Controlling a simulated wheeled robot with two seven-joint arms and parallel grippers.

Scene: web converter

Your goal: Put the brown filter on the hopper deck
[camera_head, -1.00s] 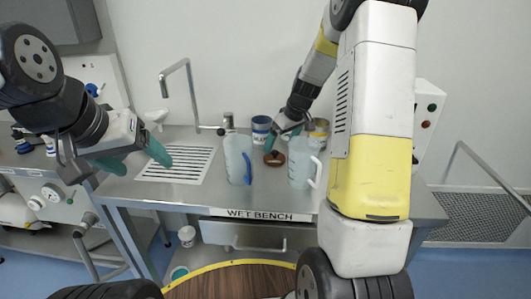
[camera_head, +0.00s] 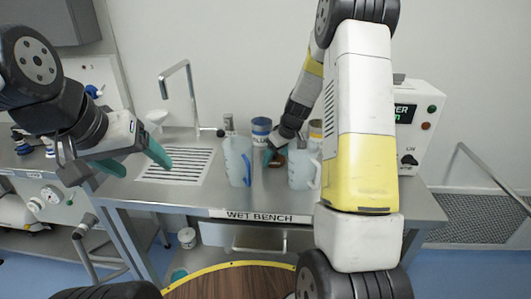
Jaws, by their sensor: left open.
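The brown filter (camera_head: 279,159) is a small brown round piece on the wet bench, between two clear jugs and partly hidden by my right gripper. My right gripper (camera_head: 272,154) reaches down at it from behind and above; one teal finger shows beside its left edge. The other finger is hard to make out, so I cannot tell whether it grips the filter. My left gripper (camera_head: 138,160) is open and empty, in front of the bench's left end, its teal fingers spread. I cannot identify the hopper deck in this view.
A blue-handled jug (camera_head: 237,160) and a white-handled jug (camera_head: 303,163) flank the filter closely. A blue-white can (camera_head: 261,128) and a yellowish can (camera_head: 315,130) stand behind. A tap (camera_head: 191,95) rises by the drain grille (camera_head: 178,164). A control box (camera_head: 415,125) stands right.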

